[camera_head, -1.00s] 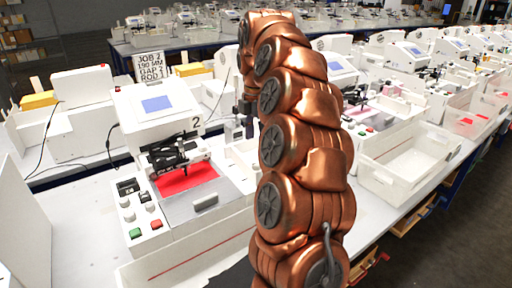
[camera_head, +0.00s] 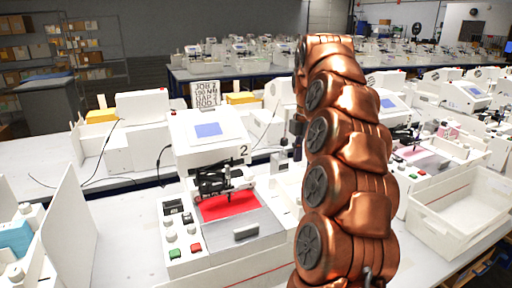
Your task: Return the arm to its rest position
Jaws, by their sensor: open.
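My copper-coloured arm (camera_head: 345,170) rises through the right-centre of the head view, its segments stacked in a near-upright column that leans a little left at the top. My gripper (camera_head: 297,138) shows as a small dark piece hanging at the arm's left edge, mostly hidden behind the arm. It is open, and I see nothing held in it. It is to the right of the white pen plotter marked 2 (camera_head: 208,135), apart from it as far as I can tell.
Plotter 2 has a red sheet (camera_head: 228,206) under its dark carriage and a control panel with green and red buttons (camera_head: 184,247). A job sign (camera_head: 207,94) stands behind it. An empty white bin (camera_head: 465,212) is at right. More plotters line the benches.

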